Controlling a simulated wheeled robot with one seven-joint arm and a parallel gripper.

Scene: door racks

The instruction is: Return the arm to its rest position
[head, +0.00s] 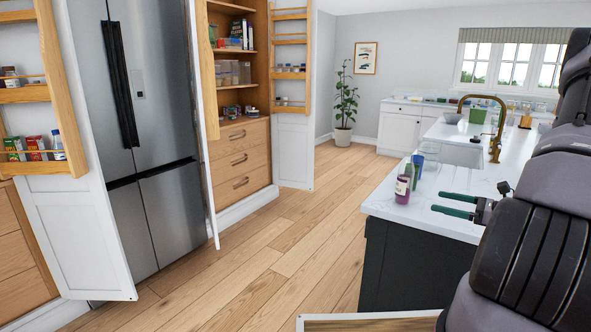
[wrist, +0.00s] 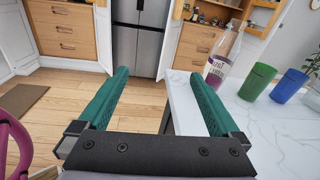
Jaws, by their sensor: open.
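My gripper (head: 437,202) is at the right in the head view, just above the near end of the white island counter (head: 385,203). Its two green fingers point left and are spread apart. In the wrist view my gripper (wrist: 160,73) has a clear gap between the fingers with nothing in it. My arm rises along the right edge of the head view, dark and bent. A bottle with purple contents (head: 402,190) stands upright on the counter, apart from the fingers. It also shows in the wrist view (wrist: 220,62), beyond the right finger.
A green cup (wrist: 258,81) and a blue cup (wrist: 289,85) stand beside the bottle. A brass tap (head: 497,125) rises over the sink. A steel fridge (head: 150,90) stands between open rack doors (head: 78,225) at left. The wooden floor (head: 250,270) between is clear.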

